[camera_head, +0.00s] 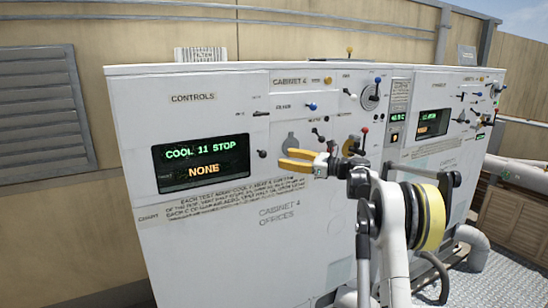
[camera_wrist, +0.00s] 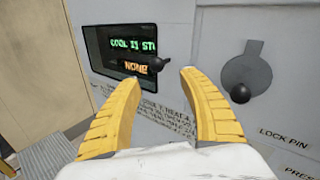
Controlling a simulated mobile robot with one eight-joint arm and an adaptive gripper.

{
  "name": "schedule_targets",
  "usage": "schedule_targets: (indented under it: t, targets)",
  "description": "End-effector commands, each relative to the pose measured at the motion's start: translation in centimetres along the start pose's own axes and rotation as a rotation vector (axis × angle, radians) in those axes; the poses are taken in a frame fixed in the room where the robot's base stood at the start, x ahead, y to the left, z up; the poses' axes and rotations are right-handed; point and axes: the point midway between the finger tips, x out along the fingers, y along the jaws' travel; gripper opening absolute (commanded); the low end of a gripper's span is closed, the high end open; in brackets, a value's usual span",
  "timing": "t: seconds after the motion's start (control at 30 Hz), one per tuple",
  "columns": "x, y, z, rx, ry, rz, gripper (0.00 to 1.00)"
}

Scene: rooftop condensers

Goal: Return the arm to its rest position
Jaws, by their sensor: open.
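My gripper (camera_head: 284,159) has yellow fingers and is held up in front of the white cabinet (camera_head: 240,240) labelled CABINET 4. In the wrist view my gripper (camera_wrist: 160,82) is open, with its two fingers well apart and nothing between them. Beyond the fingertips is the cabinet's display (camera_head: 200,163), which reads COOL 11 STOP in green and NONE in orange. A small black knob (camera_wrist: 157,62) shows just beyond the gap between the fingers. My arm is extended from the lower right of the head view toward the panel.
A round grey plate with a black knob (camera_wrist: 241,92) is right of the fingers. Levers and coloured knobs (camera_head: 310,106) stick out of the panel. A second display cabinet (camera_head: 432,122) stands to the right. White pipes (camera_head: 520,172) run at the far right. A louvred vent (camera_head: 40,115) is on the left wall.

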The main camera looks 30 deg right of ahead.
Motion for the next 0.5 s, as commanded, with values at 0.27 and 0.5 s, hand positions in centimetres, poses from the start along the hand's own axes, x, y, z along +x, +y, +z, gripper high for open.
schedule_targets:
  t: [0.27,0.5]
  targets:
    - [-1.9,0.0,0.0,0.0,0.0,0.0,0.49]
    - [-1.9,0.0,0.0,0.0,0.0,0.0,0.49]
